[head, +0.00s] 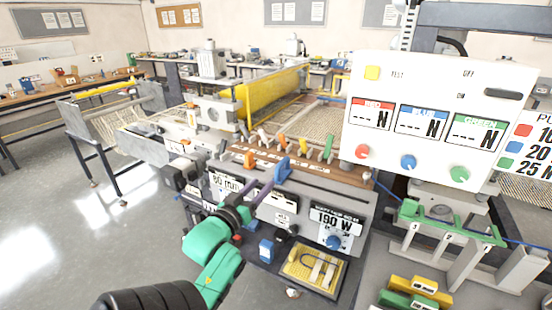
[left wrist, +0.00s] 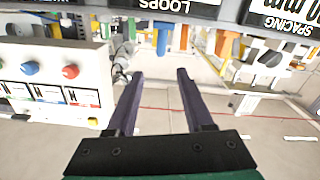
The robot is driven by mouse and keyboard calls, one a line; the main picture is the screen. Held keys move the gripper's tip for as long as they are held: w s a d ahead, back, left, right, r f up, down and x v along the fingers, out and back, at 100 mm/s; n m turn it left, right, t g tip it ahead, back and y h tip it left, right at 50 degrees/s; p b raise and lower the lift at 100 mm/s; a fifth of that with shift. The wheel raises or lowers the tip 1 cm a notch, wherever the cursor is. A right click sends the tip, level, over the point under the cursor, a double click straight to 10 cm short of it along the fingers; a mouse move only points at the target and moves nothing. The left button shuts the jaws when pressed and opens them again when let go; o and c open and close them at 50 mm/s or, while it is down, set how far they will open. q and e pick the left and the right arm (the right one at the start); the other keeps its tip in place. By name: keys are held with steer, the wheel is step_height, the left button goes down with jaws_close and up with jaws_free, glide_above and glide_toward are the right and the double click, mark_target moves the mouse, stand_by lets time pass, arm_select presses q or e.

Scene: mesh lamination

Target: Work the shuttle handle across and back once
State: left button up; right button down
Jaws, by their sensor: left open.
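A row of coloured handles stands on the brown top ledge of the machine. It includes a blue handle (head: 282,170), an orange handle (head: 249,160) and a green handle (head: 328,148). No label marks which one is the shuttle handle. My left gripper (head: 262,186) is open and empty, just in front of the machine's front panel and close to the blue handle. In the left wrist view, which is upside down, its two dark fingers (left wrist: 158,75) are spread, with a blue handle (left wrist: 162,38) beyond the gap, apart from them. My right gripper is out of view.
A white control panel (head: 430,92) with red, blue and green knobs stands at the right. A green rack (head: 452,225) numbered on its posts is below it. A tray (head: 314,268) sticks out low in front. The grey floor (head: 60,215) at left is clear.

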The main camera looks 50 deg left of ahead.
mark_target(280, 166)
arm_select(q)
steer(key=p+x, duration=0.3)
steer(key=x, duration=1)
steer(key=shift+w+a, duration=0.25)
steer(key=shift+w, duration=0.05)
steer(key=shift+w+a+f, duration=0.1)
steer(key=shift+w, duration=0.15)
jaws_close()
